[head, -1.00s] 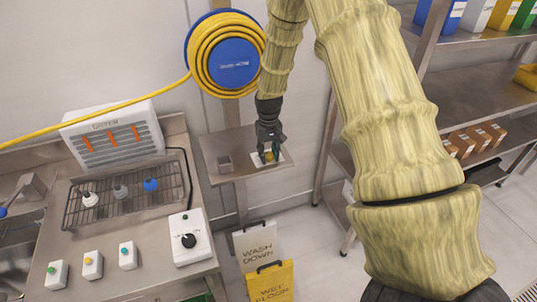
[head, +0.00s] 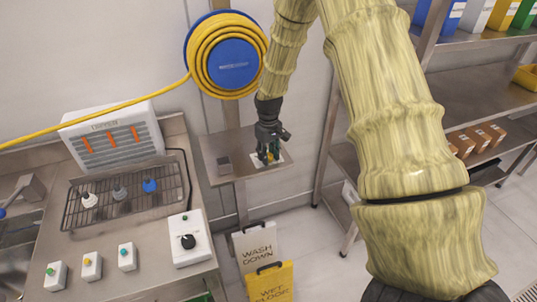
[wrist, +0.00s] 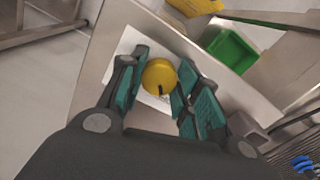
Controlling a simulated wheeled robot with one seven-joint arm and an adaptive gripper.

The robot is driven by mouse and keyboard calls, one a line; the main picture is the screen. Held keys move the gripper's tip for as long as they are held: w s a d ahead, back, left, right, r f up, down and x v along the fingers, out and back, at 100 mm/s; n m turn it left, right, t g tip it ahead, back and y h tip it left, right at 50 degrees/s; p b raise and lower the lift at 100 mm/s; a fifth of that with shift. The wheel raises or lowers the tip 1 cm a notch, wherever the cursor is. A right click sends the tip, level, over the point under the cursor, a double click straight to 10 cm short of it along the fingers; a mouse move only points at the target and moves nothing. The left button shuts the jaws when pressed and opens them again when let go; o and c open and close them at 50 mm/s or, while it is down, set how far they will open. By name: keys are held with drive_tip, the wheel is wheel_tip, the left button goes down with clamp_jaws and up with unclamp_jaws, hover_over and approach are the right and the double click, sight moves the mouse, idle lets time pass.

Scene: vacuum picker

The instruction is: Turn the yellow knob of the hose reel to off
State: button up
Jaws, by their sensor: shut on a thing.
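The yellow knob (wrist: 159,77) is round with a dark pointer mark and sits on a white plate (wrist: 125,45) on a small metal shelf (head: 222,141). In the wrist view the mark lies at the knob's lower edge. My gripper (wrist: 161,82) has its teal-padded fingers on both sides of the knob, shut on it. In the head view my gripper (head: 268,155) points down over the shelf and mostly hides the knob. The hose reel (head: 230,62), blue with a yellow hose, hangs on the wall above. The plate's lettering is not readable.
A steel counter with a dryer (head: 112,138), a wire rack and a black-knobbed box (head: 190,240) is at left. Floor signs (head: 270,280) stand below. Shelving is at right.

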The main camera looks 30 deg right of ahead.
sight(269, 155)
drive_tip(key=o, duration=1)
wheel_tip(269, 155, up, 12)
idle(0.6)
